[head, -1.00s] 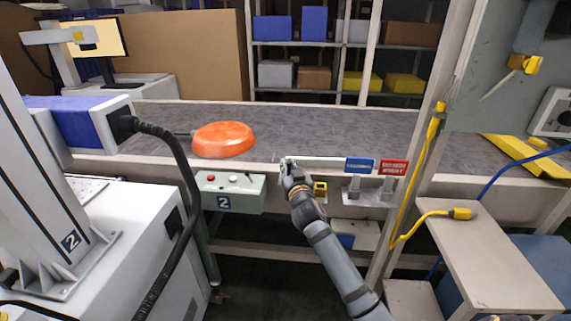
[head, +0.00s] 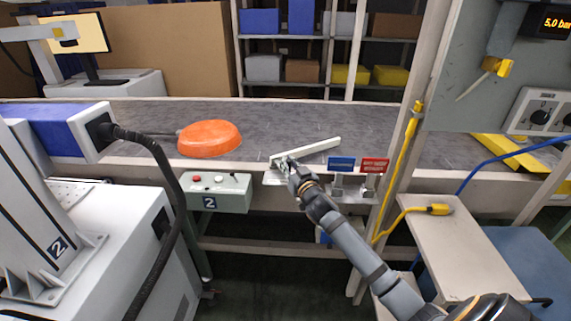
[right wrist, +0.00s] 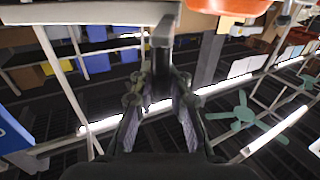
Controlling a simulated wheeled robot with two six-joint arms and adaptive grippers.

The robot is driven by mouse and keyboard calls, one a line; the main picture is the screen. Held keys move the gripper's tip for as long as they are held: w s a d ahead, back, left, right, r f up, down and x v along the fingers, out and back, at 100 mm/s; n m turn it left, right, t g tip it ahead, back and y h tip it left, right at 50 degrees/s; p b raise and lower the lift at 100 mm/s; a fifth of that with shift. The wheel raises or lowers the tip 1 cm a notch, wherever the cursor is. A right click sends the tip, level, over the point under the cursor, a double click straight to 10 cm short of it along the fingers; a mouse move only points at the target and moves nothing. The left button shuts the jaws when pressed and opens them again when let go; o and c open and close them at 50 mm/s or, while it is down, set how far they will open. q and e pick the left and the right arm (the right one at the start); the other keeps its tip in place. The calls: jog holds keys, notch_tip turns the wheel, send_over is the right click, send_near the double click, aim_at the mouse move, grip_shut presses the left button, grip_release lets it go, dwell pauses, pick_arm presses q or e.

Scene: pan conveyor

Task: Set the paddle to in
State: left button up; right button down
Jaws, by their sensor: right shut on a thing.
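The paddle (head: 315,149) is a pale bar at the conveyor's near edge. It slants from its near left end out over the grey belt, its far end up and to the right. My right gripper (head: 286,165) is at the near left end of the bar, shut on the paddle's handle. In the right wrist view a grey handle (right wrist: 162,38) hangs down between the fingers (right wrist: 160,95), below a pale bar (right wrist: 90,13). The fingers hide part of the handle. My left gripper is out of view.
An orange pan (head: 209,138) is over the belt, left of the paddle. A control box (head: 218,195) marked 2 is below it. A blue sign (head: 341,164) and a red sign (head: 374,165) stand at the right on the near edge. The belt (head: 265,118) behind the paddle is clear.

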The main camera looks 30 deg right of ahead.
jog(key=shift+d+f, duration=0.15)
jog(key=shift+d, duration=0.05)
jog(key=c, duration=1.6)
grip_release()
jog(key=shift+d, duration=0.1)
jog(key=shift+c, duration=0.2)
jog(key=o, duration=0.3)
jog(key=shift+s+d, duration=0.2)
jog(key=shift+w+a, duration=0.1)
jog(key=shift+a, duration=0.05)
jog(key=s, duration=0.4)
jog(key=s+a, duration=0.1)
jog(key=s, duration=0.7)
jog(key=shift+a, duration=0.4)
